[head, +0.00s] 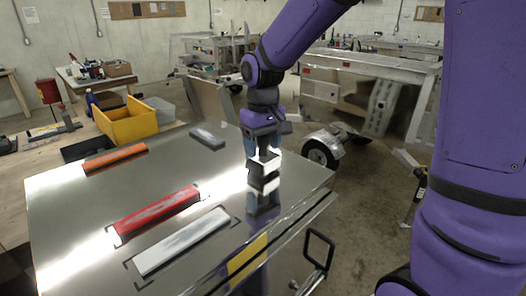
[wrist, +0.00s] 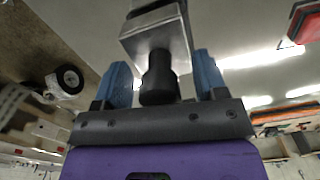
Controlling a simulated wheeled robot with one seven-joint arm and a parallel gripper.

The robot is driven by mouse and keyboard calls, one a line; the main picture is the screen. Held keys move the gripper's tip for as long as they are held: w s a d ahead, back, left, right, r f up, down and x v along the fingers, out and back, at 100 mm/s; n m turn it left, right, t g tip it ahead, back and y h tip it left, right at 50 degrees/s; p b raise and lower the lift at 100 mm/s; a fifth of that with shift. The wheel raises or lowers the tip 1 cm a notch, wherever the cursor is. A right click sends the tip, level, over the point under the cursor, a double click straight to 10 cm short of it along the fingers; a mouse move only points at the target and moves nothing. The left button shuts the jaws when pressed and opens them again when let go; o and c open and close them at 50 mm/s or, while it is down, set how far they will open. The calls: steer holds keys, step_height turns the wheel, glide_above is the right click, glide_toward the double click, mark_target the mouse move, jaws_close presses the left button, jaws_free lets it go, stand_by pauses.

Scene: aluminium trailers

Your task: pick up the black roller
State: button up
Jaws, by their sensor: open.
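A short black cylinder, which looks like the black roller (wrist: 160,78), sits between the two blue fingers of my gripper (wrist: 161,84) in the wrist view. It is joined to a silver-grey block (wrist: 153,38). My gripper (head: 262,150) is open, with a finger on each side of the cylinder; I see gaps between them. In the head view my gripper points down over the right part of the shiny metal table (head: 225,180). There the roller is mostly hidden by the fingers and glare, with a pale block (head: 263,163) below them.
An orange bar (head: 115,158), a red bar (head: 157,210), a white bar (head: 183,242) and a dark grey piece (head: 208,138) lie on the table, left of my gripper. A yellow bin (head: 127,123) stands behind. A trailer (head: 365,90) is at the right, with open floor before it.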

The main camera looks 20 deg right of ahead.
steer(key=shift+f, duration=0.3)
steer(key=c, duration=1.1)
steer(key=shift+r, duration=0.2)
steer(key=shift+r, duration=0.65)
step_height(320, 180, up, 2)
steer(key=shift+s+r, duration=0.1)
steer(key=shift+s, duration=0.05)
steer(key=s, duration=1)
steer(key=s+r, duration=0.1)
steer(key=s, duration=0.4)
steer(key=shift+s+a+r, duration=0.1)
steer(key=shift+s+a, duration=0.05)
steer(key=shift+s, duration=0.25)
